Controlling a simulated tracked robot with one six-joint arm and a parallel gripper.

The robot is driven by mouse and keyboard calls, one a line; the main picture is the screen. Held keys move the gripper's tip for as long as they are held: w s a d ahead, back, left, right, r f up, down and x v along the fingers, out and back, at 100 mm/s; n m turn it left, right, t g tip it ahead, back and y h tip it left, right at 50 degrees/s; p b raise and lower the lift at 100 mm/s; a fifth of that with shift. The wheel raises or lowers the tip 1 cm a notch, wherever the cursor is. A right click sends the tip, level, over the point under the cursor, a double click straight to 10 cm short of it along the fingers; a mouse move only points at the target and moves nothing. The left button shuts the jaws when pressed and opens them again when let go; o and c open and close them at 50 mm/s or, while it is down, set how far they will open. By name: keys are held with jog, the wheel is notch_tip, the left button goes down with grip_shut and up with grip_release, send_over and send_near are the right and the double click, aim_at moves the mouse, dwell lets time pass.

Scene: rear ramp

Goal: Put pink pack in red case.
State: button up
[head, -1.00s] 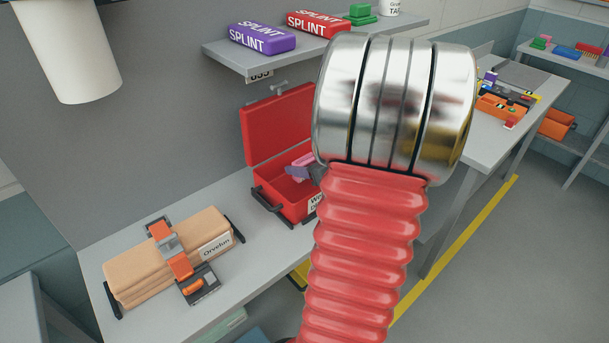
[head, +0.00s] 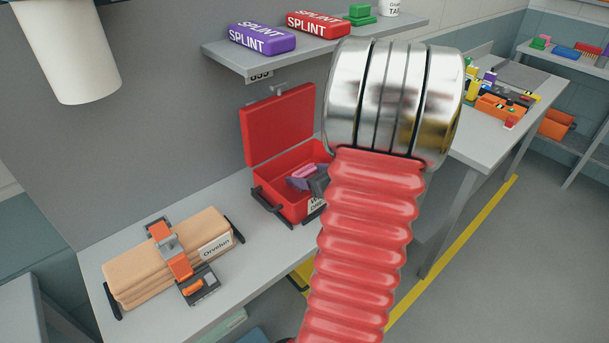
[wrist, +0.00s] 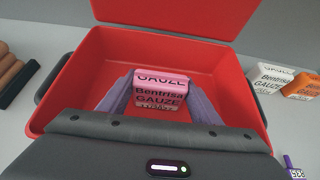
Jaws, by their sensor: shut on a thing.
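The red case (head: 278,127) stands open on the grey bench, its lid raised at the back. In the wrist view the case (wrist: 88,62) fills the middle. My gripper (wrist: 160,100) reaches into the case, its purple-grey fingers shut on the pink gauze pack (wrist: 160,84). The pack is inside the case walls; whether it touches the floor cannot be told. In the head view the gripper (head: 308,178) shows at the case's opening, and my arm hides the case's right side. The pack is only a small pink patch there.
White and orange gauze packs (wrist: 272,82) lie right of the case. A strapped tan bundle (head: 165,255) lies to the left on the bench. A shelf (head: 255,66) with purple and red splint packs hangs above. Bare bench (head: 240,200) lies between bundle and case.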

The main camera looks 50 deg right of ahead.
jog(key=o, duration=1)
jog(key=shift+o, duration=0.2)
jog(key=shift+r, duration=0.1)
jog(key=shift+s+r, duration=0.15)
jog(key=shift+s, duration=0.15)
jog(key=v, duration=1.1)
jog(key=shift+s+a, duration=0.1)
jog(key=shift+r, duration=0.1)
